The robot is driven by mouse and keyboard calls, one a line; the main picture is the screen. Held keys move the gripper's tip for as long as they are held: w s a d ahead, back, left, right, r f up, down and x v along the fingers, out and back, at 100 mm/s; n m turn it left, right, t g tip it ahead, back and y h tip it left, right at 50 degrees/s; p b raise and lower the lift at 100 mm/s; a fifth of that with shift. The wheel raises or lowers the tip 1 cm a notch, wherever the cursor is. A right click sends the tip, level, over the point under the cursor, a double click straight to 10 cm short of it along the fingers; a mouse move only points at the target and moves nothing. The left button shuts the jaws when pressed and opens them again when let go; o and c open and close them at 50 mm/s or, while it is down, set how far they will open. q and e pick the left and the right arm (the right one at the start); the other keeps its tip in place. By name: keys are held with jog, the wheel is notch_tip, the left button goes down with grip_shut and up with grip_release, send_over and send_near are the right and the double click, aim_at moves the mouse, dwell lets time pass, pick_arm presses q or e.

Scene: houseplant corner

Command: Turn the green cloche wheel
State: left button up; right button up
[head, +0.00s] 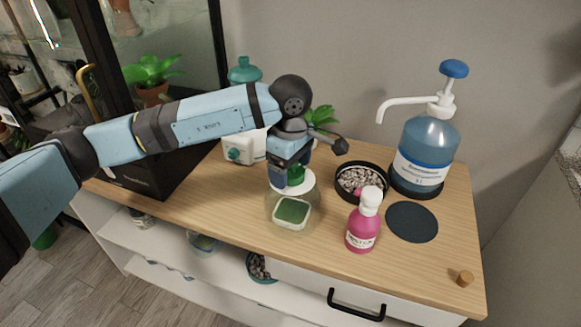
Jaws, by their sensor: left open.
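The clear cloche (313,207) stands near the front edge of the wooden cabinet top, left of the pink bottle. It has a white lid (306,186) with the small green wheel (296,175) on top. Inside or under it shows a white-rimmed square dish (292,213) with a green filling. My left gripper (290,178) points down over the lid, its open fingers at the green wheel. The gripper partly hides the wheel, and I cannot tell whether the fingers touch it. My right gripper is not in view.
A dark round mat (411,222) and a small wooden knob (465,278) lie at right. The front right top is mostly clear.

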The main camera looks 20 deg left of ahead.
pick_arm(q)
jog(key=shift+c, duration=0.2)
jog(key=c, duration=0.7)
jog(key=shift+c, duration=1)
